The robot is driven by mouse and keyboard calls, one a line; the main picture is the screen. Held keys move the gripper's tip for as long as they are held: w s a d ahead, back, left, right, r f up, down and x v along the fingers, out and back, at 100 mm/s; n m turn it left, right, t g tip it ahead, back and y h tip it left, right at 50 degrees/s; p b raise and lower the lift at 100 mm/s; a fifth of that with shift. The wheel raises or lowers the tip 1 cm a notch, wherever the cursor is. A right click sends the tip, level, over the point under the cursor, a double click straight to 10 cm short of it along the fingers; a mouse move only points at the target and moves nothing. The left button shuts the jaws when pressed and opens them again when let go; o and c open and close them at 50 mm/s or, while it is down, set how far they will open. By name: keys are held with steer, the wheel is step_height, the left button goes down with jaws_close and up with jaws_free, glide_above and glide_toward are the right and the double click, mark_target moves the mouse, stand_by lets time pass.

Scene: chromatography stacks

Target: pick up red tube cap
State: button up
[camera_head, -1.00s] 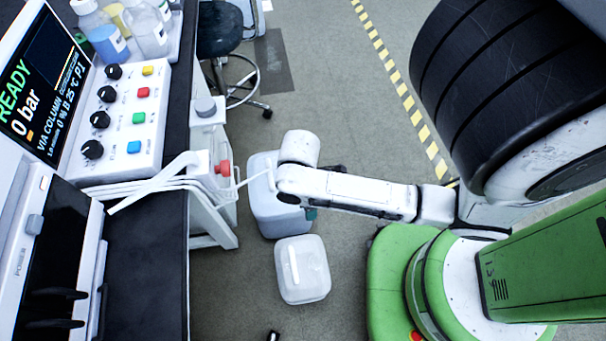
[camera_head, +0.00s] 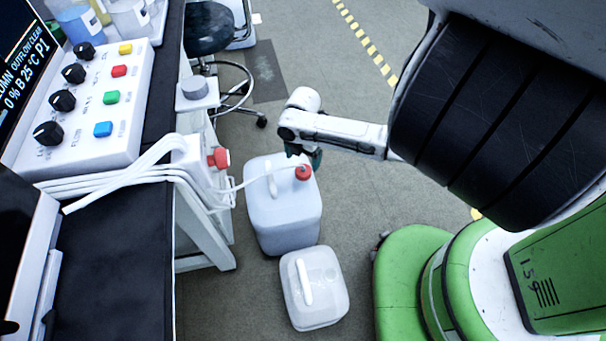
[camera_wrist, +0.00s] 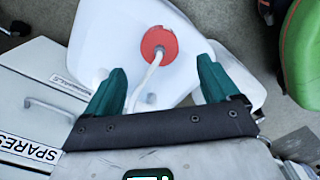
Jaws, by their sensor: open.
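The red tube cap (camera_head: 304,172) sits on top of the larger white canister (camera_head: 283,215), which stands on the floor beside the bench. A thin white tube runs from the cap towards the bench. In the wrist view the cap (camera_wrist: 159,42) is a red disc ahead of my gripper (camera_wrist: 161,68), roughly centred between the two teal fingers and beyond their tips. My gripper is open and holds nothing. In the head view my gripper (camera_head: 317,158) is just above and right of the cap, its fingers partly hidden by my arm.
A smaller white canister (camera_head: 315,288) stands on the floor in front. The bench (camera_head: 120,245) with a control panel (camera_head: 92,105) is at left. A red knob (camera_head: 218,157) is on the bench's side. A stool (camera_head: 208,30) stands behind. Drawers labelled SPARES (camera_wrist: 32,110) show in the wrist view.

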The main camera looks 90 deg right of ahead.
mark_target(303, 169)
step_height(303, 169, down, 7)
steer(key=b, duration=0.3)
steer(key=shift+s+d+r, duration=0.1)
steer(key=shift+d+r, duration=0.05)
steer(key=shift+c, duration=0.4)
steer(key=c, duration=1.1)
